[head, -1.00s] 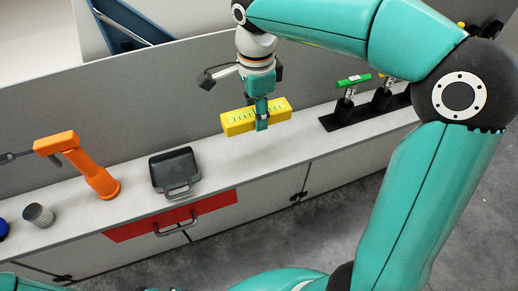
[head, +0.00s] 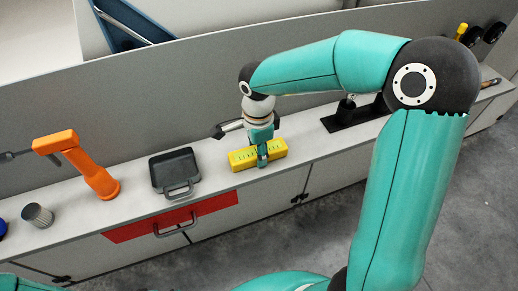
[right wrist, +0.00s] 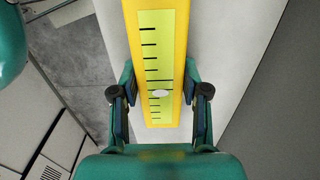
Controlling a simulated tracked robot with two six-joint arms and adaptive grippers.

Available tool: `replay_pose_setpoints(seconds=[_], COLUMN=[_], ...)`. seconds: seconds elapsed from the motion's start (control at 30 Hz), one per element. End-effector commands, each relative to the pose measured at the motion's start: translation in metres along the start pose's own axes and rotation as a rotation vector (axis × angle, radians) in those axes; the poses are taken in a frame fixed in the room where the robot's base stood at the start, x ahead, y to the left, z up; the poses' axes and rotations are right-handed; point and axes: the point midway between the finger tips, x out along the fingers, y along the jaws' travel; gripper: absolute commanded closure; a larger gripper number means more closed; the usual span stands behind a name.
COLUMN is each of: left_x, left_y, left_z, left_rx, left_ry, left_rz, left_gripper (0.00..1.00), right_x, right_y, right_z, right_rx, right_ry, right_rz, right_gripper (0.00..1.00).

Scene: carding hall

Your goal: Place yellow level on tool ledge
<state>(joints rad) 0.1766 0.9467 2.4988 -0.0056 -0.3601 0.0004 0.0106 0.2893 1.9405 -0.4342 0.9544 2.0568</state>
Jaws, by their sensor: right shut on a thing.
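The yellow level (head: 245,158) is a yellow bar with a pale green scale strip. In the head view it is low over the grey ledge (head: 218,162), right of the black tray; I cannot tell whether it touches the surface. My right gripper (head: 262,160) is shut on the level from above. In the right wrist view the level (right wrist: 160,60) runs up between the two fingers of the right gripper (right wrist: 160,100), with black tick marks and a white oval on it. My left gripper is not in view.
A black tray with a handle (head: 174,172) stands left of the level. An orange tool (head: 85,165) and a ribbed grey cup (head: 38,215) are further left. A black rack (head: 352,113) stands right. A red drawer front (head: 170,217) is below the ledge, and a grey wall panel rises behind.

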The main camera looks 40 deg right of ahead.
Motion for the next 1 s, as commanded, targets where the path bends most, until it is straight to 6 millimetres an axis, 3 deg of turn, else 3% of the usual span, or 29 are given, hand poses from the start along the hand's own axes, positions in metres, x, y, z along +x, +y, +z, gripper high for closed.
replay_pose_setpoints(seconds=[0.23,0.27,0.4,0.8,1.0], left_x=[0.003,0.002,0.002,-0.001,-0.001], left_y=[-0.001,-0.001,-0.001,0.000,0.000], left_z=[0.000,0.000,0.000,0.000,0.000], left_rx=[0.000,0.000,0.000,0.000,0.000], left_ry=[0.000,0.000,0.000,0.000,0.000], left_rz=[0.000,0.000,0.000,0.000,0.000], left_gripper=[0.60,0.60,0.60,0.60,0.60], right_x=[0.002,0.001,0.001,-0.003,-0.030], right_y=[-0.001,0.000,0.000,-0.001,-0.001], right_z=[0.000,0.000,0.000,0.000,0.001], right_rx=[0.000,0.000,0.000,0.000,0.000], right_ry=[-0.001,0.000,0.000,0.000,-0.001], right_rz=[-0.002,-0.001,-0.001,-0.002,-0.007], right_gripper=[1.00,0.52,0.30,0.30,0.30])
